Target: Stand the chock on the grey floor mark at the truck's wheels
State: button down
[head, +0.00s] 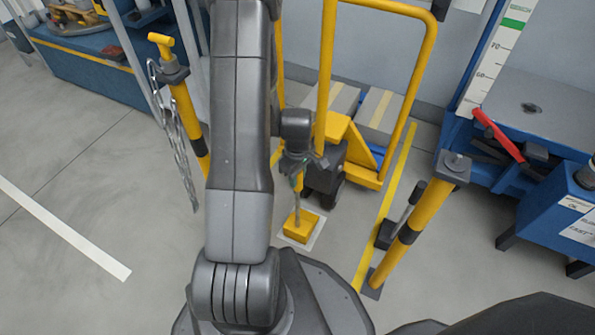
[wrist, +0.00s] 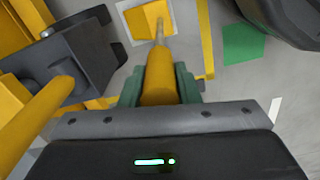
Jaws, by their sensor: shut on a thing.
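The chock (head: 300,228) is a yellow block with a thin rod rising from it, low in the head view. My gripper (head: 299,163) is shut on its yellow handle, seen between green finger pads in the wrist view (wrist: 158,84). The block also shows at the top of the wrist view (wrist: 148,21). It is over a pale grey square floor mark (head: 316,241), whose border shows around it. I cannot tell whether the block touches the floor. The yellow pallet truck (head: 366,160) stands just behind, its dark wheel (head: 324,183) close to the chock.
A yellow-black post (head: 408,232) stands to the right, another post (head: 187,110) with a hanging chain to the left. A yellow floor line (head: 393,190) runs beside the truck. A blue bench (head: 555,115) is at the right. The left floor is open.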

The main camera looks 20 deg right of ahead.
jog(key=shift+f, duration=0.15)
jog(key=shift+f, duration=0.15)
jog(key=c, duration=1.1)
grip_release()
notch_tip(320, 180, up, 12)
jog(key=p, duration=0.4)
jog(key=shift+r, duration=0.25)
